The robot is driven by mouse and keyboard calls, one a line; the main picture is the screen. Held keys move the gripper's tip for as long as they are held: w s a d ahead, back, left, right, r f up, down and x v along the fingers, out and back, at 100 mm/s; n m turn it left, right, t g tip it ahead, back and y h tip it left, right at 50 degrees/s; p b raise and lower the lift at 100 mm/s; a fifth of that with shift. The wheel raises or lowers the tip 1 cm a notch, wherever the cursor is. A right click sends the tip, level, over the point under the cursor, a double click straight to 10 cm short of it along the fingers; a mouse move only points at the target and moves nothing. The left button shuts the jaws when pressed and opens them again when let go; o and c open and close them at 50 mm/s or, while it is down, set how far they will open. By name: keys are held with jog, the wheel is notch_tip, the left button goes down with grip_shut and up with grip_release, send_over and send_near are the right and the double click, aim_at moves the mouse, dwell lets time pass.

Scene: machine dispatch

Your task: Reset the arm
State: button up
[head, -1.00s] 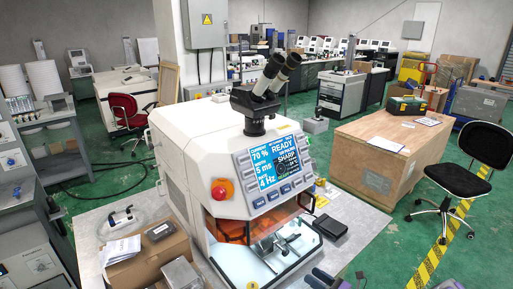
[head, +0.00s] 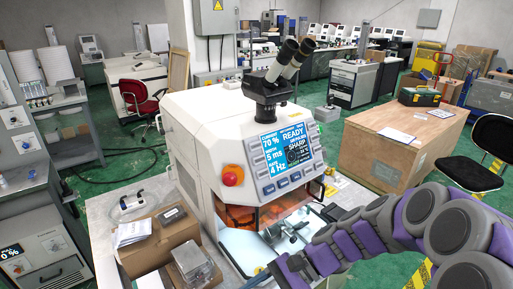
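My arm, grey with purple parts, reaches in from the right edge of the head view and crosses the lower right. Its far end (head: 290,270) is near the bottom centre, in front of the machine's lit work chamber. I cannot make out the fingertips, so open or shut does not show. The white machine (head: 195,130) stands on the bench with a screen (head: 284,150), a red button (head: 232,175) and black eyepieces (head: 280,72). My arm hides part of the bench to the right of the chamber.
A cardboard box (head: 158,245) with papers and a small clear-lidded box (head: 190,262) sit left of the machine. A wooden crate (head: 385,155) and a black chair (head: 480,160) stand to the right.

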jog(key=s+d+r+n+t+h, duration=0.1)
jog(key=s+d+n+h, duration=0.7)
jog(key=s, duration=0.8)
jog(key=d+t+h, duration=0.1)
jog(key=d+h, duration=0.2)
jog(key=d, duration=0.2)
jog(key=shift+s+d+r+t+h, duration=0.15)
jog(key=shift+s+d+t+h, duration=0.15)
jog(key=shift+t+h, duration=0.1)
dwell(0.7)
